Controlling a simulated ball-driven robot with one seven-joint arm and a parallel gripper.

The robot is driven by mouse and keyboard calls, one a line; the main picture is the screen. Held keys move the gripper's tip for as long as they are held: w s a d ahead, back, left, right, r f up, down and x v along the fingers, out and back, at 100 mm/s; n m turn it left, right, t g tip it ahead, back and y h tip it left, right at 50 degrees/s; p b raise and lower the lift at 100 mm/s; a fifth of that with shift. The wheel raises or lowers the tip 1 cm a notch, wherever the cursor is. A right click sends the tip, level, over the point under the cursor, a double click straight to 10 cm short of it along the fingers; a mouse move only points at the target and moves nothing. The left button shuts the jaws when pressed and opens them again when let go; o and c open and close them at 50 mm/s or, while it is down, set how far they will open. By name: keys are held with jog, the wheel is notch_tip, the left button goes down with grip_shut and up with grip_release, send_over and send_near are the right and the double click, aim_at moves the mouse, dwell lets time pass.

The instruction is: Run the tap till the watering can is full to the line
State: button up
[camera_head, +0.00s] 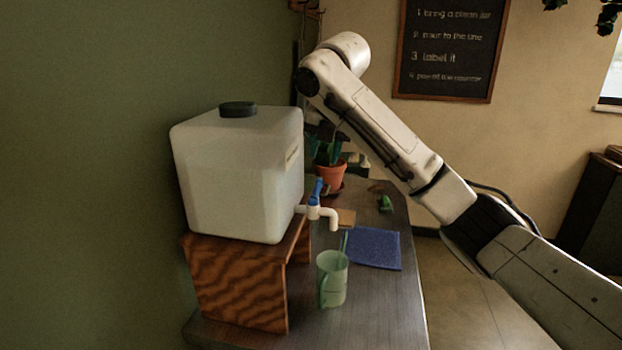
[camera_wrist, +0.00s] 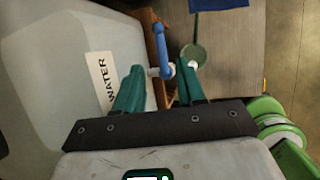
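The white water tank (camera_head: 240,170) stands on a wooden stand. Its tap (camera_head: 322,211) has a blue lever (camera_head: 318,189) standing upright and a white spout bent downward. The pale green see-through watering can (camera_head: 332,280) stands upright on the counter below the spout; I cannot make out a water level in it, and no stream shows. In the wrist view, my gripper (camera_wrist: 162,68) is open, its two teal fingers apart and empty. The blue lever (camera_wrist: 163,45) shows between and just beyond the fingertips. The can (camera_wrist: 194,52) shows beyond the right finger. In the head view my gripper is largely hidden.
The wooden stand (camera_head: 238,285) holds the tank at the counter's left. A blue cloth (camera_head: 373,250) lies right of the can, and a potted plant (camera_head: 331,177) stands behind the tap. A small green object (camera_head: 385,203) lies farther back. The front right of the counter (camera_head: 385,310) is clear.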

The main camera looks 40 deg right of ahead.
aim_at(318, 186)
jog(key=p+x, duration=0.2)
jog(key=x, duration=0.8)
jog(key=shift+w+f, duration=0.1)
jog(key=shift+f, duration=0.05)
jog(key=shift+c, duration=0.4)
grip_shut()
